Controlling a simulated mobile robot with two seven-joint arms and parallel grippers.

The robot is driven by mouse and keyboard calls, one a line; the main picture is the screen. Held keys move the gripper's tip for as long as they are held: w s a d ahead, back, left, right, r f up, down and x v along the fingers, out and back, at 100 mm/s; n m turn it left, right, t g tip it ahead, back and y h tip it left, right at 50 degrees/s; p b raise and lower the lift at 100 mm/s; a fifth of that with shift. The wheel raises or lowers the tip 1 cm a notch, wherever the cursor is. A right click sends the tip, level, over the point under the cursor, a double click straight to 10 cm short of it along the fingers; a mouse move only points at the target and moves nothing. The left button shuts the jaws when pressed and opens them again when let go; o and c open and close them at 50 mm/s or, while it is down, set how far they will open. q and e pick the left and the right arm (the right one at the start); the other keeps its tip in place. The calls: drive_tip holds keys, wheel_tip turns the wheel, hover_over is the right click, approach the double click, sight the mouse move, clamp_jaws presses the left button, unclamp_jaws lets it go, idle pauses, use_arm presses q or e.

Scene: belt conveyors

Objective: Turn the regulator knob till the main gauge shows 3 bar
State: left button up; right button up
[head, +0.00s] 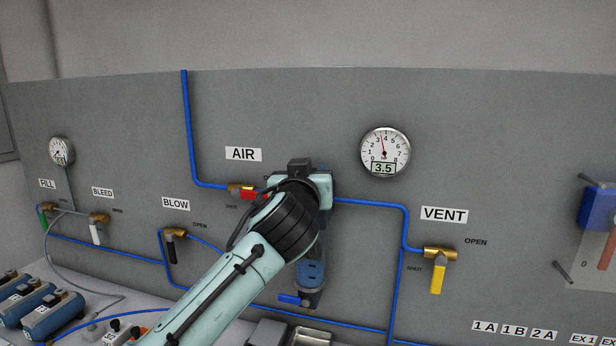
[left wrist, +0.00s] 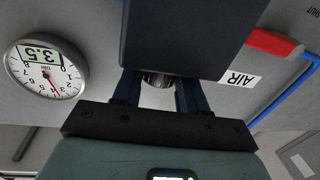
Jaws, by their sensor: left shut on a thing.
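The main gauge (head: 385,151) is a round white dial on the grey panel. Its digital window reads 3.5 and its needle points between 3 and 4; it shows upside down in the left wrist view (left wrist: 46,69). In the head view my arm hides most of the knob. My right gripper is not in view.
Blue pipes run along the panel. A red-handled AIR valve (head: 250,194) sits just left of my wrist. A yellow-handled VENT valve (head: 438,277) is at right, a black-handled BLOW valve (head: 171,245) at left. The bench (head: 150,302) at lower left holds blue cylinders (head: 55,312).

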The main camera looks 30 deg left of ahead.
use_arm(q)
drive_tip(key=shift+w+d+f, duration=0.1)
drive_tip(key=shift+d+f, duration=0.05)
drive_tip(key=shift+f, duration=0.05)
drive_tip(key=o, duration=0.8)
drive_tip(key=shift+o, duration=1.3)
drive_tip(key=shift+r, duration=0.15)
drive_tip(key=b+v, duration=0.3)
drive_tip(key=v, duration=1)
drive_tip(key=shift+s, duration=0.3)
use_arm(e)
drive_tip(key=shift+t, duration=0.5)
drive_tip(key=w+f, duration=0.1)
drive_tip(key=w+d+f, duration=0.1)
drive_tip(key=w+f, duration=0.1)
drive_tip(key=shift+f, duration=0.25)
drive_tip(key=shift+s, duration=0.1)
